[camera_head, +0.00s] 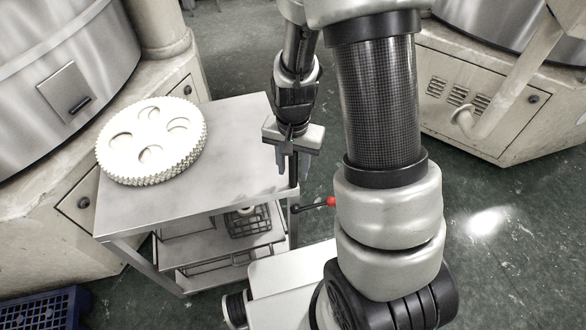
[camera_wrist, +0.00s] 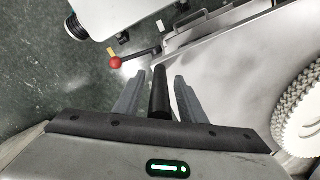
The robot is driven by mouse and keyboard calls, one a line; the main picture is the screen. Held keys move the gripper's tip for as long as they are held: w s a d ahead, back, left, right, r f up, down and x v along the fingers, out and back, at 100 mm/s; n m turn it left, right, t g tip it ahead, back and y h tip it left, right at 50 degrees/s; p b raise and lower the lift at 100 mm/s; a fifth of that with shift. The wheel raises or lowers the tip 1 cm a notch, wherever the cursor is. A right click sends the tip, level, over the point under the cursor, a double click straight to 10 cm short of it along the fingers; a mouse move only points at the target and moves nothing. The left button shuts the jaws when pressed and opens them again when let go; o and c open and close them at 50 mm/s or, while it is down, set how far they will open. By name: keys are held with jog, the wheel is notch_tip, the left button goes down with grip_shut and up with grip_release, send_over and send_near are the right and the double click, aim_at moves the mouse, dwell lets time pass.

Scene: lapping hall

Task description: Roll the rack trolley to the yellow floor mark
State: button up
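The rack trolley (camera_head: 228,150) is a grey metal cart at left centre in the head view, with a flat top and lower shelves. Its top also shows in the wrist view (camera_wrist: 235,75). A black upright handle bar (camera_wrist: 160,95) stands at its right edge. My gripper (camera_head: 292,168) is at that edge, pointing down. In the wrist view its two grey fingers (camera_wrist: 158,100) stand either side of the bar, with narrow gaps, so it is open around the bar. A lever with a red knob (camera_head: 331,202) sticks out beside the trolley. I cannot make out the yellow floor mark.
A white toothed disc (camera_head: 152,140) with round holes lies on the trolley top. A dark wire basket (camera_head: 248,222) sits on a lower shelf. Large machines stand left (camera_head: 60,70) and right (camera_head: 500,95). A blue crate (camera_head: 45,310) lies lower left. Green floor at right is clear.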

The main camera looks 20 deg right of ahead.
jog(key=shift+f, duration=0.3)
grip_shut()
